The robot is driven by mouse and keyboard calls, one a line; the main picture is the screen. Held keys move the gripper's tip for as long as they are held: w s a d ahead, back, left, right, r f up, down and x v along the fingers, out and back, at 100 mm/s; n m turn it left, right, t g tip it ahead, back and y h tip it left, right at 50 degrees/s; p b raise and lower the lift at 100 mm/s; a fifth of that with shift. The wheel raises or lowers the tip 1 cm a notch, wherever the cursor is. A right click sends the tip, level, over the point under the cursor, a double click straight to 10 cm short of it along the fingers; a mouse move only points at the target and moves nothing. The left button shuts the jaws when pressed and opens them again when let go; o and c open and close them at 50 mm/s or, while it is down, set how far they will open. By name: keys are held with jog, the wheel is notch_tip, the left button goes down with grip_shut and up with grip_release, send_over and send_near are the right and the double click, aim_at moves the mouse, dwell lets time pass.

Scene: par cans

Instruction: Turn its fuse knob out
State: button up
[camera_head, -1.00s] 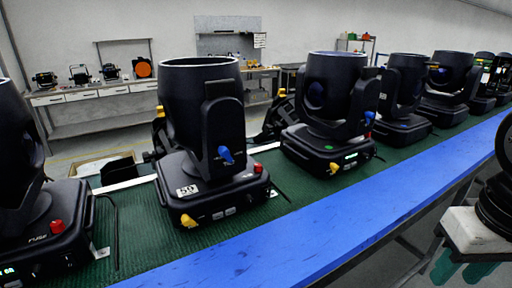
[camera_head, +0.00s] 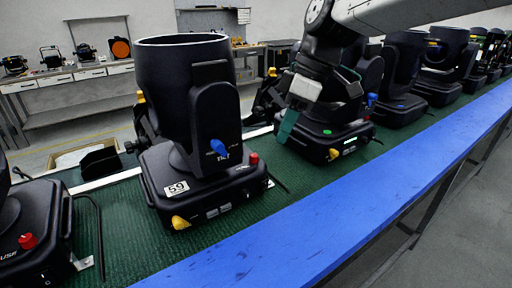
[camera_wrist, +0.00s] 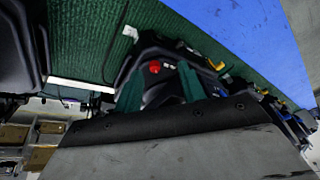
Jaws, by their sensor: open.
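A black moving-head light labelled 59 (camera_head: 177,188) stands on the green mat, with a red knob (camera_head: 254,158) at its base's right corner, a blue knob (camera_head: 219,147) on its yoke and a yellow knob (camera_head: 180,222) at the base front. The left light's red knob (camera_head: 28,241) has partly visible FUSE lettering beside it. My gripper (camera_head: 286,126) is open and empty, its teal fingers pointing down, right of light 59 and in front of another light. In the wrist view a red knob (camera_wrist: 154,67) shows between and beyond the finger ends; I cannot tell which light bears it.
More black lights (camera_head: 405,80) stand in a row to the right on the green mat (camera_head: 110,240). A blue strip (camera_head: 330,210) runs along the bench's front edge. A workbench (camera_head: 80,90) with equipment stands behind. The blue strip is clear.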

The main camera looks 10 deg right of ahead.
aim_at(254, 155)
jog(key=w+a+f, duration=0.1)
jog(key=f, duration=0.1)
jog(key=w+a+f+n, duration=0.1)
jog(key=a+f, duration=0.1)
jog(key=w+a+f+n, duration=0.1)
jog(key=a+f, duration=0.1)
jog(key=f, duration=0.1)
jog(key=shift+w+a+y, duration=0.15)
jog(key=shift+w+y, duration=0.1)
jog(key=shift+y, duration=0.05)
grip_shut()
